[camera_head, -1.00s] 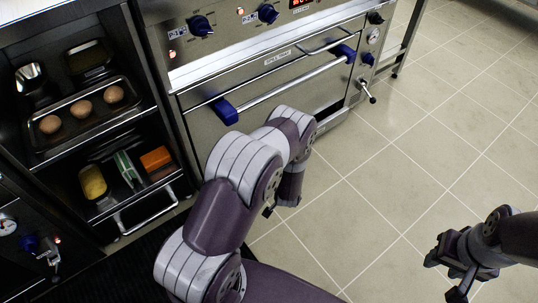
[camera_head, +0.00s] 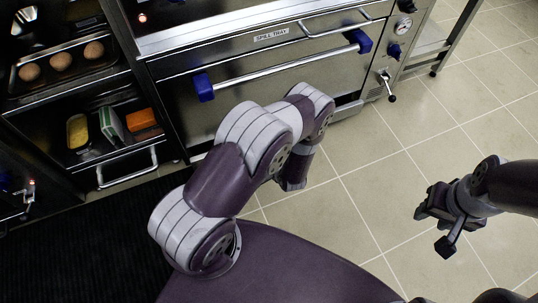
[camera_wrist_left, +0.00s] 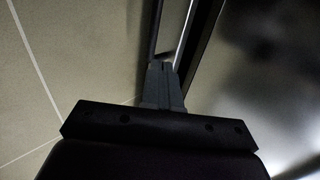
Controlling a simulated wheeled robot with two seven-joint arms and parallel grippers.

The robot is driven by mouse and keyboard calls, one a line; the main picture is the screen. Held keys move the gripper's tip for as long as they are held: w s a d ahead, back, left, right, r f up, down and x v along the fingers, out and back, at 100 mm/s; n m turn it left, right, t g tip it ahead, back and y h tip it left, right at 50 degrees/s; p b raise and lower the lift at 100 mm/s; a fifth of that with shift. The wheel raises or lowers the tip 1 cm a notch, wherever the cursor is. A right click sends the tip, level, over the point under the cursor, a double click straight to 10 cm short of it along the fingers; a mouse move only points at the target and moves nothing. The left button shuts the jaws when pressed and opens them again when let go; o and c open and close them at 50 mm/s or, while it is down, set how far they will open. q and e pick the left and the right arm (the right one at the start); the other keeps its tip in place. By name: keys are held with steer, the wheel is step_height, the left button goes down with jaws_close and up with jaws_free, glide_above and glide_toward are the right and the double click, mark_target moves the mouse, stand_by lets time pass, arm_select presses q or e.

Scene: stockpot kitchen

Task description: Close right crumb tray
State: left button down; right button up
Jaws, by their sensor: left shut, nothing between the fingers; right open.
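No crumb tray can be made out for certain. A low grey metal strip (camera_head: 348,111) shows at the foot of the steel oven (camera_head: 270,92), partly behind my left arm; I cannot tell if it is the right crumb tray. My left gripper is hidden behind its own arm in the head view. In the left wrist view its fingers (camera_wrist_left: 165,84) are shut and empty, close to a long metal edge (camera_wrist_left: 186,32); I cannot tell if they touch it. My right gripper (camera_head: 436,222) is open and empty above the tiled floor, to the right.
A drawer labelled spill tray (camera_head: 271,35) sits above the oven's blue-ended handle (camera_head: 285,72). A dark shelf unit on the left holds a tray of eggs (camera_head: 62,82) and an orange box (camera_head: 142,119). A black mat (camera_head: 70,240) lies front left. The tiled floor (camera_head: 370,185) is clear.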

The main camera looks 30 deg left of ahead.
arm_select(q)
steer(key=b+x, duration=0.1)
steer(key=x, duration=0.2)
steer(key=b+x, duration=0.2)
steer(key=x, duration=0.1)
steer(key=w+r+b+x, duration=0.1)
steer(key=b+x, duration=0.1)
steer(key=x, duration=0.1)
steer(key=shift+a, duration=0.55)
steer(key=shift+w+a+r+b, duration=0.25)
steer(key=shift+w+a+b, duration=0.05)
steer(key=shift+w+a, duration=0.05)
steer(key=w+a, duration=0.2)
steer(key=a, duration=0.1)
steer(key=shift+w+f+b, duration=0.1)
steer(key=shift+w+b, duration=0.2)
steer(key=shift+b, duration=0.1)
steer(key=shift+w+a, duration=0.2)
steer(key=shift+a, duration=0.1)
steer(key=shift+w+a+r, duration=0.1)
steer(key=shift+w+r, duration=0.1)
steer(key=shift+r, duration=0.05)
